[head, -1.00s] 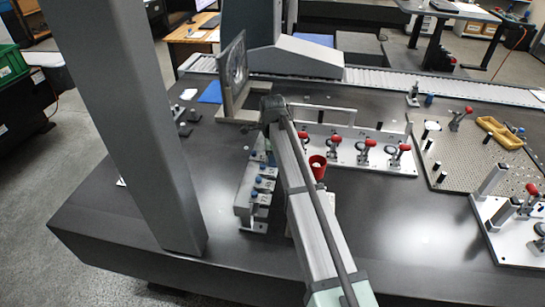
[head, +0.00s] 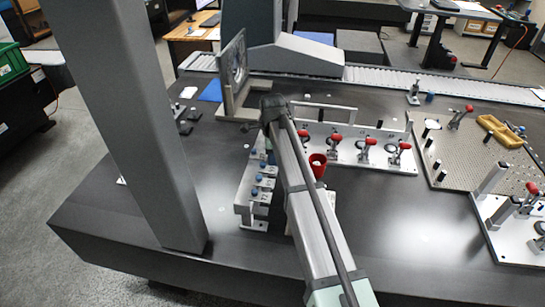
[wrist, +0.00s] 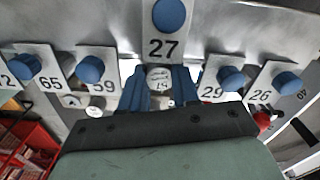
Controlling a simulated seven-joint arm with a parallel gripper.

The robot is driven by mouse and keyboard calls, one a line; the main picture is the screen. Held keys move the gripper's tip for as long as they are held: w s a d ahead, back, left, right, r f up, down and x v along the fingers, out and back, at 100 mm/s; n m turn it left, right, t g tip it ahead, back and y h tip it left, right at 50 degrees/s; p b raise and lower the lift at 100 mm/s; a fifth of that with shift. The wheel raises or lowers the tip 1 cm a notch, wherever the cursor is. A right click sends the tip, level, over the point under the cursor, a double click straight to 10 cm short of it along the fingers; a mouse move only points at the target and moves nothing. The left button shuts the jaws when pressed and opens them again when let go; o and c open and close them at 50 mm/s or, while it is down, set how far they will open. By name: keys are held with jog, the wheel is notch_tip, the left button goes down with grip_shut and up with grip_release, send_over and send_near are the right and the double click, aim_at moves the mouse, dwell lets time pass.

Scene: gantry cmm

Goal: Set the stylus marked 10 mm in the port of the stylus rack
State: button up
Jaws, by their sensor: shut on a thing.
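In the wrist view my gripper (wrist: 159,92) has its two blue fingers shut on a small piece with a pale round top (wrist: 159,77). I take it for the stylus; the marking on its top is too blurred to read. It sits between plates numbered 59 and 29, just in front of a plate numbered 27 (wrist: 163,47). The stylus rack (head: 245,208) is left of my arm in the head view, with several blue knobs. My arm hides the gripper and stylus there. I cannot tell whether the stylus touches the rack, and its port is hidden.
Other numbered plates with blue caps (wrist: 90,69) flank my gripper closely. In the head view a red cup (head: 318,165) and a fixture plate with red-knobbed clamps (head: 375,160) are right of my arm. A grey column (head: 140,130) stands left. The dark table's front is clear.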

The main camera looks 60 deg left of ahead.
jog(key=shift+f, duration=0.1)
jog(key=o, duration=1)
notch_tip(320, 180, up, 14)
jog(key=shift+f, duration=0.1)
dwell(0.7)
